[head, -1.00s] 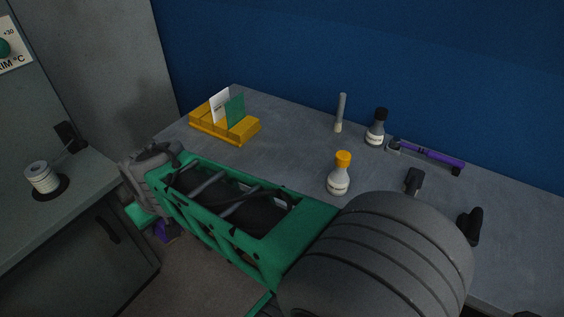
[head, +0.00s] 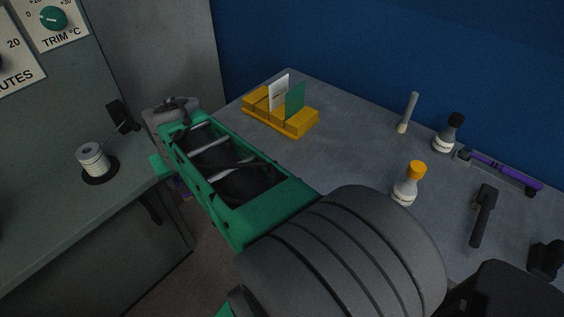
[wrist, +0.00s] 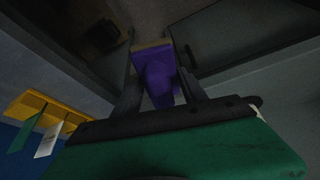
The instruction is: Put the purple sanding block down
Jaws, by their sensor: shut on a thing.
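The purple sanding block (wrist: 157,78) is between the two dark fingers of my gripper (wrist: 158,85) in the wrist view. It has a purple body and a tan strip along its far edge. My gripper is shut on it and holds it clear of any surface, over the gap between the two worktops.
A yellow holder (head: 285,118) with white and green cards stands on the right worktop (head: 335,150). A yellow-capped bottle (head: 405,187), a dark-capped bottle (head: 446,137) and tools stand or lie farther right. The left worktop (head: 70,215) bears a white spool (head: 93,160).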

